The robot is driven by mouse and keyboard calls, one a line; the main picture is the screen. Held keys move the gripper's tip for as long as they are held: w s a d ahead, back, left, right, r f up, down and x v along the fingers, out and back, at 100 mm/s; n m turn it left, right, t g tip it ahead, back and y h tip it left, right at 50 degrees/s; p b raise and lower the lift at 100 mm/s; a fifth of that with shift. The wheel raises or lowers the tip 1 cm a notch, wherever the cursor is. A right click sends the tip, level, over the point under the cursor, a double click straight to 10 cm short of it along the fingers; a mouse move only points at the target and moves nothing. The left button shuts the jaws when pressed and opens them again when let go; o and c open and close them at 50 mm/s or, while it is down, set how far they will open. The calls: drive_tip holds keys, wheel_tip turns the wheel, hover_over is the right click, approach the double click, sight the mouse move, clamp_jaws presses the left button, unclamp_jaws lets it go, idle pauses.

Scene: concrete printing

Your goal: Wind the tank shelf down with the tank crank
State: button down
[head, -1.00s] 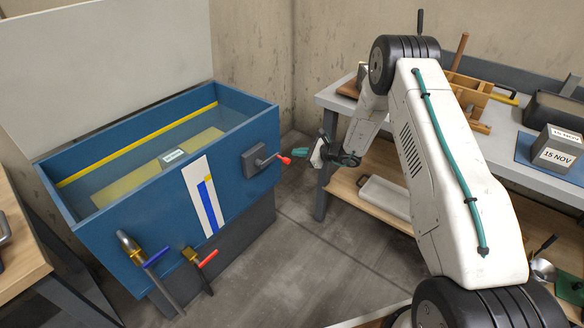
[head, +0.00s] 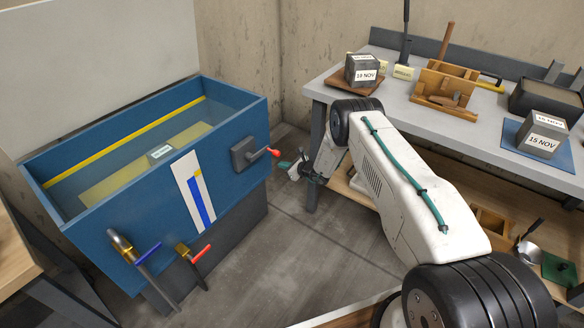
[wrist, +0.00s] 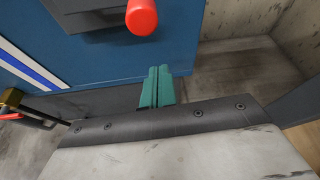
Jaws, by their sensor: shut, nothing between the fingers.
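The blue water tank (head: 110,195) stands at the left in the head view. The tank crank (head: 258,155), a grey block with a short arm and red knob, is on its right front side. The red knob also shows at the top of the wrist view (wrist: 141,16). The tank shelf (head: 118,176) looks yellowish under the water and carries a labelled grey block (head: 160,152). My gripper (head: 284,164) is just right of and slightly below the red knob, apart from it. Its green fingers (wrist: 157,86) are shut and empty in the wrist view.
A white gauge strip (head: 193,190) with a blue bar and yellow mark is on the tank front. Blue-handled (head: 147,253) and red-handled (head: 201,254) valves stick out lower left. A grey workbench (head: 400,115) with cubes and a wooden mould stands right. Bare floor lies between.

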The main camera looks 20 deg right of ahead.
drive_tip(key=r, duration=0.2)
drive_tip(key=a+r, duration=0.1)
drive_tip(key=shift+w+r, duration=0.2)
drive_tip(key=shift+r, duration=0.2)
drive_tip(key=shift+d, duration=0.15)
